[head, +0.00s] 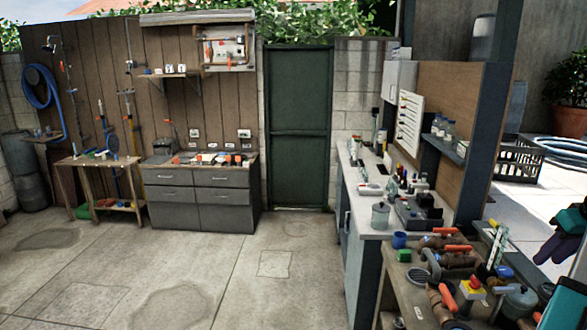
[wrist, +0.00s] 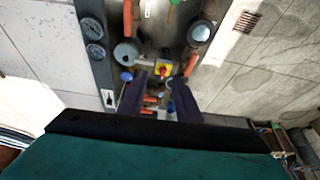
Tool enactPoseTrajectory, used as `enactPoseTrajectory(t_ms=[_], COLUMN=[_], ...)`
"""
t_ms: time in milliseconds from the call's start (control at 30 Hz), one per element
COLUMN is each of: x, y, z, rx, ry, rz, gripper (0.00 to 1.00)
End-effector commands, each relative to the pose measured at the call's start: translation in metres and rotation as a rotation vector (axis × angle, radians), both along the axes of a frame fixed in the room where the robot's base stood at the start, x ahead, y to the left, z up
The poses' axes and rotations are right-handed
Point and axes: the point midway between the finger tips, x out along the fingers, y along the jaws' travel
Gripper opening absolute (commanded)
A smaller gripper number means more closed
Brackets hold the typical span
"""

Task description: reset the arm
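My gripper (wrist: 159,80) shows in the wrist view as two dark purple fingers with a clear gap between them. It is open, and nothing is held in the gap. Beyond the fingers is a bench with pipes and valves. In the head view, part of my gripper (head: 560,248) and teal arm shows at the right edge, to the right of the pipe bench. The rest of the arm is cut off by the frame.
The pipe bench (head: 396,272) carries orange-handled valves (head: 458,248) and a yellow-and-red switch (head: 473,287). A long counter (head: 352,190) with bottles runs behind it. A grey drawer cabinet (head: 200,196) and green door (head: 298,128) stand at the back. The left floor is open.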

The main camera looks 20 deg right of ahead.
Motion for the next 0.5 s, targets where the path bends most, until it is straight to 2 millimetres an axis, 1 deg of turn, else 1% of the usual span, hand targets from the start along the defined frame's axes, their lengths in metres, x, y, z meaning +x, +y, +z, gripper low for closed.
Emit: enactPoseTrajectory(t_ms=[267, 400, 467, 500], x=[0.035, 0.058, 0.070, 0.080], y=[0.018, 0.032, 0.040, 0.047], z=[-0.028, -0.052, -0.067, -0.079], rx=[0.030, 0.058, 0.075, 0.088], ry=[0.014, 0.028, 0.037, 0.045], rz=[0.060, 0.101, 0.125, 0.142], gripper=[0.31, 0.31, 0.31, 0.31])
